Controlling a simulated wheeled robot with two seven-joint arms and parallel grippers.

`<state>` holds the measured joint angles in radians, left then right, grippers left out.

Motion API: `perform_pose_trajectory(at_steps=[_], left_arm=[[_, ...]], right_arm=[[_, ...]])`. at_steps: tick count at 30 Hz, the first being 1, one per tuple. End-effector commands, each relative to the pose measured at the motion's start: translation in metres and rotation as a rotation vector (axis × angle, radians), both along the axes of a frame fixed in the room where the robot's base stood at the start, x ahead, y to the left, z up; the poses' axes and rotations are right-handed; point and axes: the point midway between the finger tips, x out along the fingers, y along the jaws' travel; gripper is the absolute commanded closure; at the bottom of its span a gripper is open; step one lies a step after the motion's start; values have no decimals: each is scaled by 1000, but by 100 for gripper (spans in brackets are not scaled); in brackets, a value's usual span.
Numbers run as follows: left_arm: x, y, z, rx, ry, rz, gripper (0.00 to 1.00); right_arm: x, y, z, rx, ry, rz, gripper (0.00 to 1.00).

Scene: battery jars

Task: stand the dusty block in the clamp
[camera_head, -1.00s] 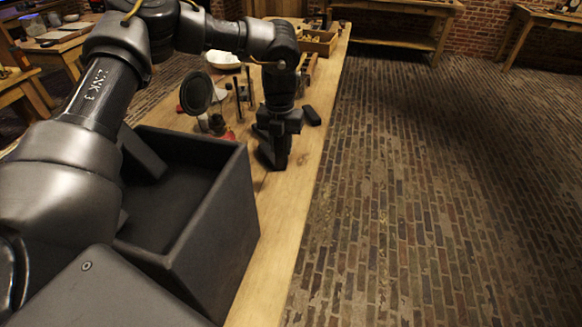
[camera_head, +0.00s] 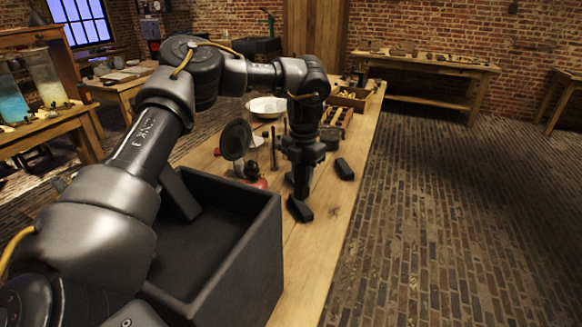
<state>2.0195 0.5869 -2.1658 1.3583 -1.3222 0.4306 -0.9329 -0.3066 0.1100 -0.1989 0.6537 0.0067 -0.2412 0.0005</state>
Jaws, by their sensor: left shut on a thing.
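My left gripper (camera_head: 301,197) points down over the wooden bench, with its fingers close together. It is shut on a small dark block (camera_head: 301,210), held at the fingertips just over or touching the bench top; I cannot tell which. The block is dark like the fingers, so its outline is hard to separate and I cannot see dust on it. Another small dark block (camera_head: 344,169) lies on the bench to the right of the gripper. I cannot make out the clamp for certain. My right gripper is not in view.
A large open black box (camera_head: 262,235) stands on the bench in front, beside my left arm. A round dark disc on a stand (camera_head: 236,139), a white bowl (camera_head: 267,106) and a wooden tray (camera_head: 349,100) stand farther back. The bench's right edge borders open brick floor.

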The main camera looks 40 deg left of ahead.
Motion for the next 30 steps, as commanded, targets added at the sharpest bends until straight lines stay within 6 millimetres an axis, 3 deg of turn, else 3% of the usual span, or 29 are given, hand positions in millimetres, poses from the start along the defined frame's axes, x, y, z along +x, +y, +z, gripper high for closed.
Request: perform_pose_trajectory(at_steps=[1,8,12,18,24,30], left_arm=[[-4,-21,-5,-1,4,-145,100],[-38,-118,-29,-2,2,-955,100],[-70,-173,-42,-1,1,-1470,100],[-126,-237,-56,-3,-2,-2181,100],[-177,-277,-64,-1,-4,-2747,100],[-204,-293,-67,1,-6,-3033,100]], right_arm=[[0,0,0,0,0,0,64],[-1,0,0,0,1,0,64],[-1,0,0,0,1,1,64],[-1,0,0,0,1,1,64],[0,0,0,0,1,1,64],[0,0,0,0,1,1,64]])
